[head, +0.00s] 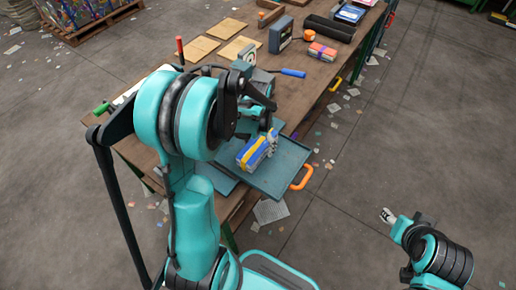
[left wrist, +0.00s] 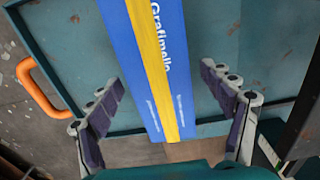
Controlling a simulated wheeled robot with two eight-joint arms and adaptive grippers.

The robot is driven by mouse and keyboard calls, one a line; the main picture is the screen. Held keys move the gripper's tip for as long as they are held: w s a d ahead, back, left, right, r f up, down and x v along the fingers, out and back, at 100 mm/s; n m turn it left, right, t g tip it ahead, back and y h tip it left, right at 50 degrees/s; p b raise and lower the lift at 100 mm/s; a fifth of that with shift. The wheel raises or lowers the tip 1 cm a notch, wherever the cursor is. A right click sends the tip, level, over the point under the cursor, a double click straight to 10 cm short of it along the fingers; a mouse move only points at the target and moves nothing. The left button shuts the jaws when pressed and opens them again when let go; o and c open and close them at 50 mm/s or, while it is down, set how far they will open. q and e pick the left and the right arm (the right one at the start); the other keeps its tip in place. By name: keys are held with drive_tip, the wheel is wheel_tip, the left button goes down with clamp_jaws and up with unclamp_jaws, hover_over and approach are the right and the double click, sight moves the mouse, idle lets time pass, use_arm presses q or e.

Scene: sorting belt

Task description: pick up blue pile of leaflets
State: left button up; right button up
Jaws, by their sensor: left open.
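The blue pile of leaflets (head: 246,158), with a yellow band and the word "Grafimello", lies on a teal tray (head: 283,180) at the near end of the workbench. My left gripper (head: 264,143) is over the pile in the head view. In the left wrist view the left gripper (left wrist: 160,85) is open, with one finger on each side of the pile (left wrist: 135,50) and gaps between. My left arm hides part of the bench in the head view. My right gripper (head: 388,216) is at the lower right, away from the bench, too small to judge its opening.
The tray has an orange handle (head: 302,178) that sticks out past the bench edge. Paper scraps litter the floor right of the bench.

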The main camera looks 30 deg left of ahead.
use_arm(q)
drive_tip(key=shift+f, duration=0.1)
drive_tip(key=c, duration=1.7)
drive_tip(key=shift+c, duration=0.2)
